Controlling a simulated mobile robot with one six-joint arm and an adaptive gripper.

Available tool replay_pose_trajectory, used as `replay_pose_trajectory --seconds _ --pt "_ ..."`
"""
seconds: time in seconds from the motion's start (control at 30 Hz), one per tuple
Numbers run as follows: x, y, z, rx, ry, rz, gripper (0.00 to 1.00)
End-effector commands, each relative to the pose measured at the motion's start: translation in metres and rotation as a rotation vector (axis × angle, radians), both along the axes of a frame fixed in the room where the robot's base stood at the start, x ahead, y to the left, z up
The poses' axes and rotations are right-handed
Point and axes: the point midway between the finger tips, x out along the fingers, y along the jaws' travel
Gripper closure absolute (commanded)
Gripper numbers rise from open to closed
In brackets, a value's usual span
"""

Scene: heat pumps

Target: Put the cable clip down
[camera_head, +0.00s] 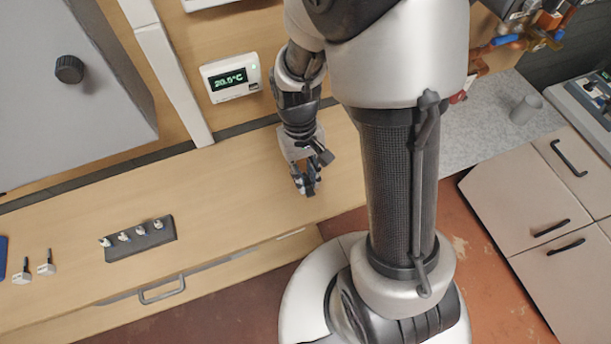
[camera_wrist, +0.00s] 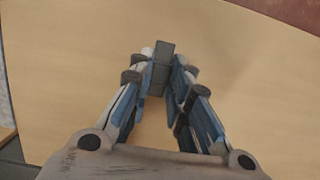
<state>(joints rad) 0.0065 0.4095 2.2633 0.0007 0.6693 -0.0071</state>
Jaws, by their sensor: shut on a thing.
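My gripper (camera_head: 308,186) is over the right part of the wooden worktop (camera_head: 240,185), pointing down. In the wrist view, my gripper (camera_wrist: 163,80) is shut on a small dark grey block, the cable clip (camera_wrist: 164,49). The clip's far end sticks out past the fingertips, and the fingers hide part of its sides. Bare wood surrounds it in the wrist view. I cannot tell whether the clip touches the worktop or is held just above it. In the head view the clip is too small and dark to tell from the fingers.
A dark rack (camera_head: 140,240) with several small fittings lies on the left worktop. Two loose pale fittings (camera_head: 46,263) stand left of it. A thermostat (camera_head: 231,78) is on the wall behind. A grey cup (camera_head: 525,109) stands on the right counter. The worktop between rack and gripper is clear.

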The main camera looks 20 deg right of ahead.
Motion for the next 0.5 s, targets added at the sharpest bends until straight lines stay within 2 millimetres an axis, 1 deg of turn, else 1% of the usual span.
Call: replay_pose_trajectory --seconds 0.2,0.33,0.37,0.5 --pt "0.0005 0.0 0.0007 0.0 -0.002 0.0 1.0" --pt "0.0003 0.0 -0.0033 0.0 -0.001 0.0 1.0" --pt "0.0004 0.0 -0.0028 0.0 -0.002 0.0 0.81" --pt "0.0005 0.0 -0.0022 0.0 -0.002 0.0 0.72"
